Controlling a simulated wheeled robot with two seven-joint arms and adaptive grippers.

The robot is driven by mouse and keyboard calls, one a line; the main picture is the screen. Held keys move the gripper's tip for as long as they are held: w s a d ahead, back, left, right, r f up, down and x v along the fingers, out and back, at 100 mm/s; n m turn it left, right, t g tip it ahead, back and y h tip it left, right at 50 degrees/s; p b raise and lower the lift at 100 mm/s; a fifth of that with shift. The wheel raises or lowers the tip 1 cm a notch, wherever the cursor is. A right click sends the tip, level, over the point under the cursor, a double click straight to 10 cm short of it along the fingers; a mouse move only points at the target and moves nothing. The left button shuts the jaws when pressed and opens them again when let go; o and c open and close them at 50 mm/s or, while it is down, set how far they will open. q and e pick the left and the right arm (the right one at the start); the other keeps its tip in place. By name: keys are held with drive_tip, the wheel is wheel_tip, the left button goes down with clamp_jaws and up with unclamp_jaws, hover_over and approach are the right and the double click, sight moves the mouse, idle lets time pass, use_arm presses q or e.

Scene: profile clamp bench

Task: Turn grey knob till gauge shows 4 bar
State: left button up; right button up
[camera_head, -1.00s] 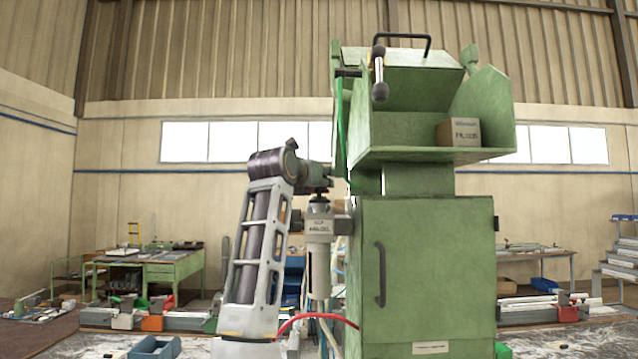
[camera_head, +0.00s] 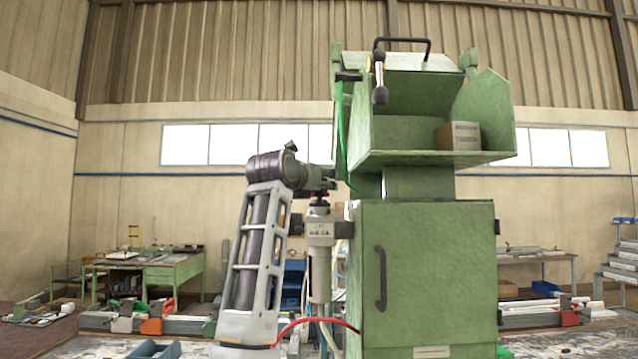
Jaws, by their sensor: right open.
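The air regulator unit (camera_head: 319,232), a light grey body with a label and a long bowl below, stands at the left side of the green machine cabinet (camera_head: 440,270). My right gripper (camera_head: 321,186) is at the top of this unit, at the end of my grey arm. It is open, but its fingers are small and hard to make out. A dark part shows just under it; I cannot tell whether this is the grey knob or whether the fingers touch it. No readable gauge face shows. My left gripper is not in view.
A red hose (camera_head: 305,321) curves below the regulator. A green workbench (camera_head: 150,268) stands at the back left.

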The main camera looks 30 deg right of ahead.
drive_tip(key=v, duration=1.1)
drive_tip(key=shift+s+a, duration=0.15)
drive_tip(key=shift+a, duration=0.05)
drive_tip(key=shift+d, duration=0.1)
